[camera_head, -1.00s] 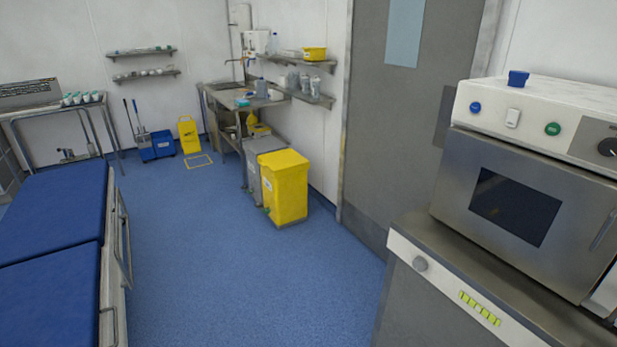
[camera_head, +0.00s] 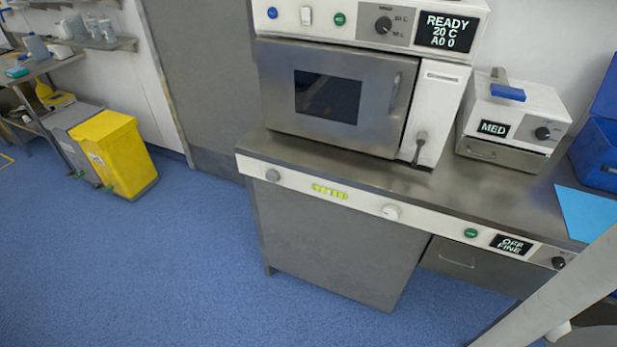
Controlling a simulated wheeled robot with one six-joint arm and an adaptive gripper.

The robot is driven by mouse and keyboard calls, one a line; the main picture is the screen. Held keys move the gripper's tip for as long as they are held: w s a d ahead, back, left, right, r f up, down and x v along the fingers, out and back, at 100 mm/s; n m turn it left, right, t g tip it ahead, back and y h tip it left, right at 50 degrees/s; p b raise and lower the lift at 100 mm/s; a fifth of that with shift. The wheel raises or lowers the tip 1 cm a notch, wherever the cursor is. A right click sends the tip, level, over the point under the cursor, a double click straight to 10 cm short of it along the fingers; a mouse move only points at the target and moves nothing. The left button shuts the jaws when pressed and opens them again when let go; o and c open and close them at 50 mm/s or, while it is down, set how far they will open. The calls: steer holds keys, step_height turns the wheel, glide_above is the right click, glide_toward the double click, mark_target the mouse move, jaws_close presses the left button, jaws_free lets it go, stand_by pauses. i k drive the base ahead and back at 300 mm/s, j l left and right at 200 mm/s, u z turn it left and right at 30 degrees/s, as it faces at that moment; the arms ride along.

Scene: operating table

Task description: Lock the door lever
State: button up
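A white and steel oven-like machine (camera_head: 330,100) stands on the steel bench at the top centre. Its door with a dark window (camera_head: 327,96) looks closed, with a vertical handle (camera_head: 391,93) at the door's right edge. A grey lever (camera_head: 418,146) with a round knob at its upper end sits on the white panel right of the door, its lower end slanting down to the left. The machine's display (camera_head: 450,32) reads READY, 20 C, A0 0. My gripper is not in view. A pale arm link of mine crosses the lower right corner.
The steel bench (camera_head: 330,153) carries a smaller unit marked MED (camera_head: 505,118), a blue box (camera_head: 598,135) and a light blue sheet (camera_head: 588,213). Yellow (camera_head: 115,150) and grey bins stand left. Blue floor (camera_head: 130,270) is clear in front.

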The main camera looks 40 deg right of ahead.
mark_target(422, 140)
steer(key=z, duration=1.25)
